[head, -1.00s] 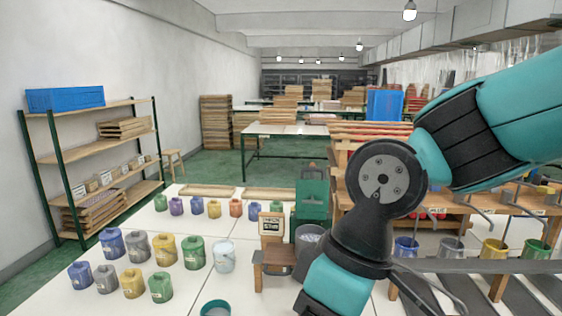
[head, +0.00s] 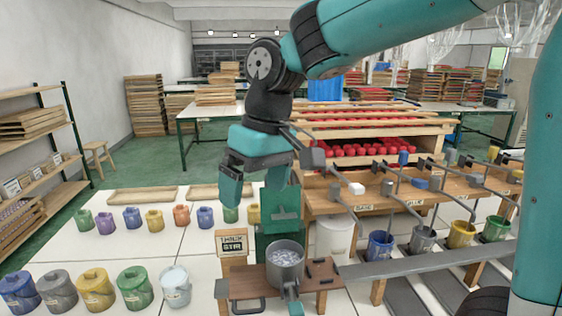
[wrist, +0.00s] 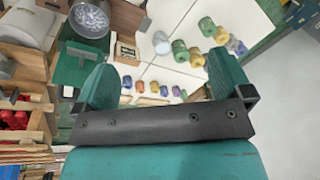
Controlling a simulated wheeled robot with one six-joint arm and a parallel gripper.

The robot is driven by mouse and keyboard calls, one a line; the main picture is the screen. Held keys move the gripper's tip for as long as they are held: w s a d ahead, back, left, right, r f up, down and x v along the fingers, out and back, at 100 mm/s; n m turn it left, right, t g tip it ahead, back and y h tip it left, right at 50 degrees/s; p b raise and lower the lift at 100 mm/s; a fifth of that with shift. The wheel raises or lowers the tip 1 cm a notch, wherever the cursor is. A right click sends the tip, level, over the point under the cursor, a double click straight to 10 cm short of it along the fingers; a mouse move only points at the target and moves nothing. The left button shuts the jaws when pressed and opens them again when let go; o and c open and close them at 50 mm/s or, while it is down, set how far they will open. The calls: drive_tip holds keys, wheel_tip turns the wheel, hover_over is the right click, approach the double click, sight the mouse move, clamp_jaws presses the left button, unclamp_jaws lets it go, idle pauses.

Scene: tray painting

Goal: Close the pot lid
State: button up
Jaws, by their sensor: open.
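A grey metal pot (head: 286,270) stands open on a small brown wooden stand (head: 240,288), with a pale grey, speckled content showing inside. It also shows at the upper left of the wrist view (wrist: 88,18). I cannot clearly make out a separate lid; a dark green upright fixture (head: 262,245) stands just behind the pot. My gripper (head: 254,186) hangs with its fingers down, above and behind the pot in the head view, apart from it. In the wrist view its two teal fingers (wrist: 162,78) are wide apart with nothing between them.
A "THICK STIR" sign (head: 233,243) stands left of the pot. Several coloured paint pots (head: 97,290) stand on the white table at left. At right are a wooden bench (head: 370,200) with metal arms, several buckets (head: 421,241) and a long grey rail (head: 430,262).

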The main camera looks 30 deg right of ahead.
drive_tip(key=w+d+r+m+h+p, duration=0.15)
drive_tip(key=w+d+r+m, duration=0.25)
drive_tip(key=w+d, duration=0.55)
drive_tip(key=w+d+r+m+h+p, duration=0.1)
drive_tip(key=w+d+r+m+p, duration=0.2)
drive_tip(key=w+d, duration=0.65)
drive_tip(key=shift+m+g, duration=0.3)
drive_tip(key=shift+m, duration=0.4)
drive_tip(key=f, duration=0.5)
drive_tip(key=w+a+f+p, duration=0.1)
drive_tip(key=f, duration=0.4)
drive_tip(key=w+a+f+p, duration=0.1)
drive_tip(key=f, duration=0.5)
drive_tip(key=shift+w+a+f, duration=0.1)
drive_tip(key=shift+w+a, duration=0.05)
drive_tip(key=shift+w, duration=0.05)
